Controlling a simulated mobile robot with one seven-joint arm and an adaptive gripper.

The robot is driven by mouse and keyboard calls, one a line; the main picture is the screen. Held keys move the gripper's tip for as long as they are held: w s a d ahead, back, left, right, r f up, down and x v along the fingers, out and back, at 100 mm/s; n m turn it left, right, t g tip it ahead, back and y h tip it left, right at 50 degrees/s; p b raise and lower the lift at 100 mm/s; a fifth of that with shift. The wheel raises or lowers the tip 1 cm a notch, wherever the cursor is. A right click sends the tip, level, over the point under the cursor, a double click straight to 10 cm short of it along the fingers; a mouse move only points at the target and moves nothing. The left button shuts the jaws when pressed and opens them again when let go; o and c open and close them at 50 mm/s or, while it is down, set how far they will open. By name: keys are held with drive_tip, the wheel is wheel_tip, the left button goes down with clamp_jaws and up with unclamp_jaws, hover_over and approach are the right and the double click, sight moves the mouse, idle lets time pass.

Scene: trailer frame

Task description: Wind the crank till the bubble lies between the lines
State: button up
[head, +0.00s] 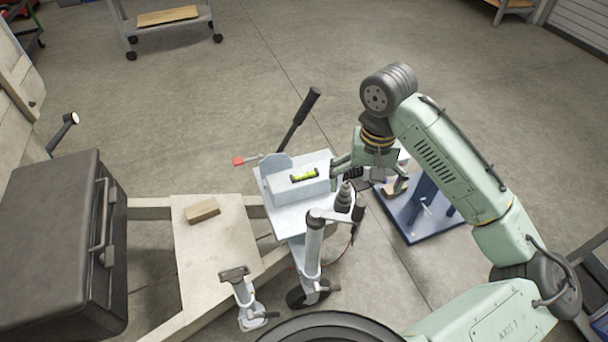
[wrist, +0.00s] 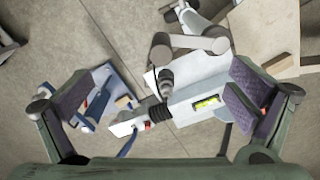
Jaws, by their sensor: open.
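A spirit level with a yellow-green vial (head: 304,175) sits on the pale grey hitch housing; the vial also shows in the wrist view (wrist: 207,102). The bubble's place against the lines is too small to tell. The crank arm (head: 330,215) tops the jockey wheel post (head: 313,250), with a dark upright grip (head: 344,197) at its end. In the wrist view the crank arm (wrist: 190,42) and grip (wrist: 166,76) lie ahead, between the spread fingers. My gripper (head: 374,182) is open and empty, just behind and right of the grip, apparently not touching it. The wrist view shows both fingers (wrist: 166,100).
A black handbrake lever (head: 299,118) rises behind the level. A blue stand (head: 425,205) is on the floor at right. A wooden block (head: 202,210) lies on the trailer board, beside a black case (head: 60,240). A second post (head: 240,295) stands in front.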

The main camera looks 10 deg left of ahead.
sight(361, 202)
wheel_tip(361, 202, down, 8)
drive_tip(key=shift+a+f, duration=0.1)
drive_tip(key=shift+f, duration=0.05)
drive_tip(key=shift+c, duration=1.3)
drive_tip(key=shift+r, duration=0.2)
clamp_jaws()
idle(1.0)
